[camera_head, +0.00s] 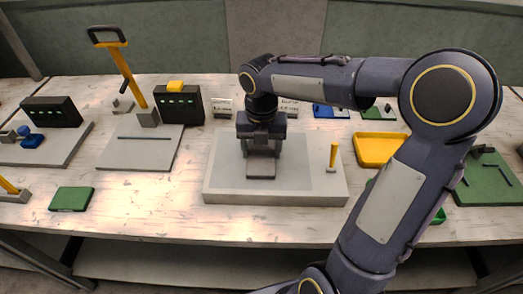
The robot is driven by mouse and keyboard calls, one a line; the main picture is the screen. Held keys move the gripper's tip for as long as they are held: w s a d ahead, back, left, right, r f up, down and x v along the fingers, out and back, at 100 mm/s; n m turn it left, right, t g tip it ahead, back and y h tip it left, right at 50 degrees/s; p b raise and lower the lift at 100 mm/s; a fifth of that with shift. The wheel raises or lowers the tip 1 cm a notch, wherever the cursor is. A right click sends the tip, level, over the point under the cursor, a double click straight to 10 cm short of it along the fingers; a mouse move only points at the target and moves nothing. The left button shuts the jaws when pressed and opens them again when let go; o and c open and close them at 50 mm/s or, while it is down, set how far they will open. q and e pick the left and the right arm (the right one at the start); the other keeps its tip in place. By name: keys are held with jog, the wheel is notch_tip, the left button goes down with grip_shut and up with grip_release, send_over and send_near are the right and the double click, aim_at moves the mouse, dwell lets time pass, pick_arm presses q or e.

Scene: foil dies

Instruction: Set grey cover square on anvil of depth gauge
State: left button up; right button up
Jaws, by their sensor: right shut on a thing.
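My right arm reaches in from the right, and its gripper (261,158) points down over a pale grey slab at the middle of the table. The gripper is shut on a flat grey piece, which I take to be the grey cover (261,170), low over the slab. Whether the piece touches the slab cannot be told. The gripper and wrist hide what lies behind and beneath. I cannot surely tell which item is the depth gauge; its anvil is not clearly seen. My left gripper is not in view.
A short yellow post (335,156) stands on the slab (222,192), right of the gripper. A yellow tray (379,149) lies beyond it, near my forearm. A tall yellow lever (132,80) and a black box with green lights (179,106) stand at left. A green block (71,199) lies front left.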

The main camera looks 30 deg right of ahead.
notch_tip(320, 180, up, 3)
jog(key=shift+f, duration=0.1)
jog(key=s+a+r, duration=0.1)
jog(key=a+r, duration=0.1)
jog(key=r, duration=0.1)
jog(key=s+a+r, duration=0.1)
jog(key=r, duration=0.1)
jog(key=shift+s+a+r, duration=0.2)
jog(key=shift+s, duration=0.15)
jog(key=s+a+r, duration=0.4)
jog(key=s+a, duration=0.2)
jog(key=a, duration=0.1)
jog(key=shift+s+a+r, duration=0.15)
jog(key=shift+s+r, duration=0.2)
